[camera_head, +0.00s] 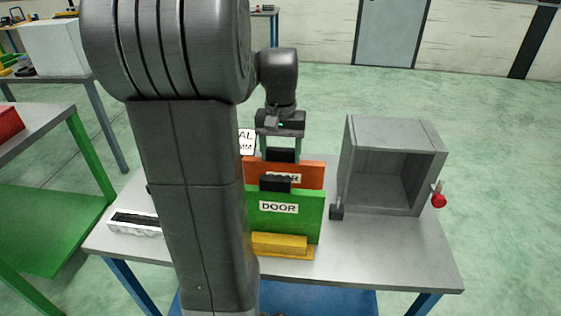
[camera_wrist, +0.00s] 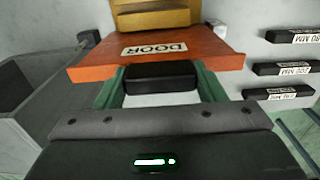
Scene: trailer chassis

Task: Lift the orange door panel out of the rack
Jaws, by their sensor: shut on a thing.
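The orange door panel (camera_head: 310,174) stands upright behind the green door panel (camera_head: 300,212) in the head view. The green panel hides its lower part, so I cannot tell whether it is seated in the rack or raised. My gripper (camera_head: 280,154) is above the orange panel, with its fingers on either side of the black handle. In the wrist view, my gripper (camera_wrist: 158,78) is shut on that handle (camera_wrist: 160,77), and the orange panel (camera_wrist: 215,52) shows a DOOR label. The yellow rack (camera_head: 282,245) shows low in front of the green panel.
An open grey box (camera_head: 430,165) with a red knob (camera_head: 439,200) stands right of the panels on the grey table (camera_head: 400,265). A white-and-black tray (camera_head: 135,222) lies at left. Several labelled black bars (camera_wrist: 285,68) show in the wrist view. My arm hides part of the table.

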